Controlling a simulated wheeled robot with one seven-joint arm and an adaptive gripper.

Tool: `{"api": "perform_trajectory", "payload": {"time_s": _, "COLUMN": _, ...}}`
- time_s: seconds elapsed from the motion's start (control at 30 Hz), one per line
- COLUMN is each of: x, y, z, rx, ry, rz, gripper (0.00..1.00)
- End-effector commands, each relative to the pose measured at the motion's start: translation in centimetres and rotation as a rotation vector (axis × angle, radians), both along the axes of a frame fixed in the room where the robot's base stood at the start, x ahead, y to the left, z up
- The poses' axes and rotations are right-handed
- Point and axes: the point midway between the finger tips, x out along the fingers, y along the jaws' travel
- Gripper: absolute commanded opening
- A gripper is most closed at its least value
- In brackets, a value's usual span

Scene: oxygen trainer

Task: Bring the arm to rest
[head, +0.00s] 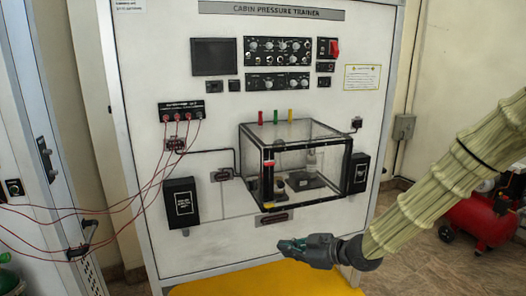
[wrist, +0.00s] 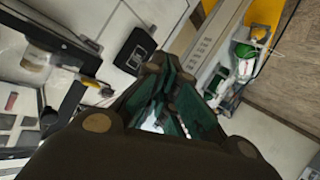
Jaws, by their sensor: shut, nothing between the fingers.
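My gripper (head: 292,246) is in the head view at the lower middle, in front of the lower part of the trainer panel. My arm reaches in from the right edge, sloping down to the left. In the wrist view the gripper's dark green fingers (wrist: 158,98) come together toward the top, with nothing between them. The white panel (head: 225,235) titled Cabin Pressure Trainer stands behind the gripper. A clear box with a black frame (head: 262,178) is mounted on the panel, above the gripper and apart from it in the picture.
A yellow surface (head: 250,283) lies below the panel. Two black boxes (head: 181,202) flank the clear box. Red cables (head: 150,190) hang at the left. A red compressor tank (head: 475,222) stands on the floor at the right, behind my arm. Green cylinders (wrist: 243,60) show in the wrist view.

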Motion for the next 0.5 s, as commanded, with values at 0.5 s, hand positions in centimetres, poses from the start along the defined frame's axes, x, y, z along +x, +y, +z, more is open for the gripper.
{"api": "perform_trajectory", "payload": {"time_s": 0.5, "x": -15.6, "y": -4.7, "z": -25.6, "rx": -0.039, "ry": 0.703, "rz": -0.49, "gripper": 0.0}}
